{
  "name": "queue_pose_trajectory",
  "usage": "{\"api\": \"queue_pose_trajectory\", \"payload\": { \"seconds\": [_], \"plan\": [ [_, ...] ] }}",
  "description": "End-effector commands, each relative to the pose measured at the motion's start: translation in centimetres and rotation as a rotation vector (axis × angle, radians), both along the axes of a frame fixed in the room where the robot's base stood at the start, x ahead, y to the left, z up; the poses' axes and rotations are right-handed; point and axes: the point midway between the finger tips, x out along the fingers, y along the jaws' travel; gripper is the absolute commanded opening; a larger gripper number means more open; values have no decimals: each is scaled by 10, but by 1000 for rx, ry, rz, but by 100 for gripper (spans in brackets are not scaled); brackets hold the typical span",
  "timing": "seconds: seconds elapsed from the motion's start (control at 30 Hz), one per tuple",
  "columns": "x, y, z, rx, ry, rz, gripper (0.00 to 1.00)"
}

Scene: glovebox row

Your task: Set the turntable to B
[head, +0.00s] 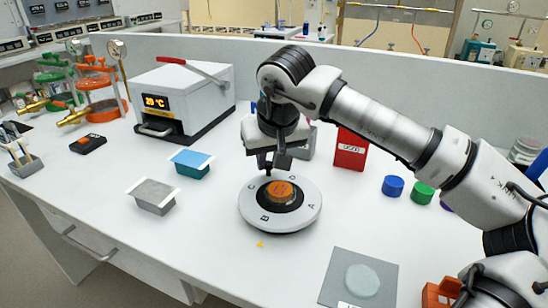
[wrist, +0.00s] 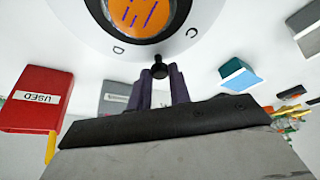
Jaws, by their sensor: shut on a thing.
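The turntable (head: 312,218) is a round white disc with letters A, B, C and D around its rim and an orange patterned piece (head: 280,191) on its dark centre. B faces the front, close to the small yellow triangle (head: 260,244) on the bench and slightly left of its line to the centre. A is at the right, C at the left, D at the back. My gripper (head: 270,168) is at the turntable's back-left rim. In the wrist view my gripper (wrist: 161,85) is shut on a small black peg (wrist: 160,71) at the rim between C and D.
A grey tray (head: 153,196) and a blue-topped tray (head: 190,163) stand left. A white oven (head: 184,98) is behind them. A red USED box (head: 350,148), blue (head: 393,186) and green (head: 422,193) cylinders stand right. A grey plate (head: 360,278) lies front right. The bench in front is clear.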

Motion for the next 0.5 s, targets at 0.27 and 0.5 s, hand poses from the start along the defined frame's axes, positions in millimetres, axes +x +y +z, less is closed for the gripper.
{"api": "queue_pose_trajectory", "payload": {
  "seconds": [0.27, 0.5],
  "plan": [
    [0, 4, 0, 1, -1, 29, 0],
    [0, 5, 1, 1, -1, 34, 0]
  ]
}}
